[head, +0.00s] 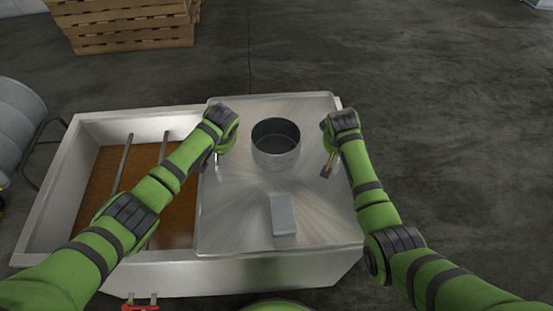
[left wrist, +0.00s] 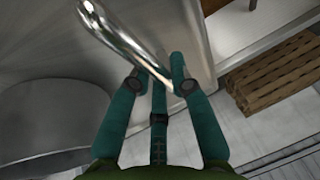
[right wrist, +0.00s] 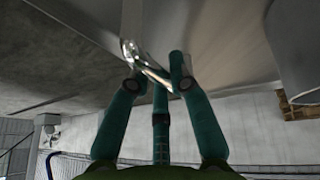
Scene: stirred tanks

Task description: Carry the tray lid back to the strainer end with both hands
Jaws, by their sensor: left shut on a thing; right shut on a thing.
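The tray lid (head: 240,215) is a flat brushed-metal plate over the right part of a long metal trough (head: 52,218). My left gripper (head: 217,158) is shut on the handle near the lid's left side; this shiny curved bar (left wrist: 125,30) shows between the fingers in the left wrist view. My right gripper (head: 328,158) is shut on the handle near the right side; its bar (right wrist: 130,53) shows in the right wrist view. The lid looks about level; I cannot tell whether it touches the trough rim. I cannot make out a strainer.
A round, open metal cylinder (head: 275,155) and a grey block (head: 283,215) stand on the lid. The trough's open left part holds brown liquid (head: 97,177) crossed by two bars (head: 122,163). A grey drum (head: 18,125) is at left, wooden pallets (head: 130,35) behind. Floor at right is clear.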

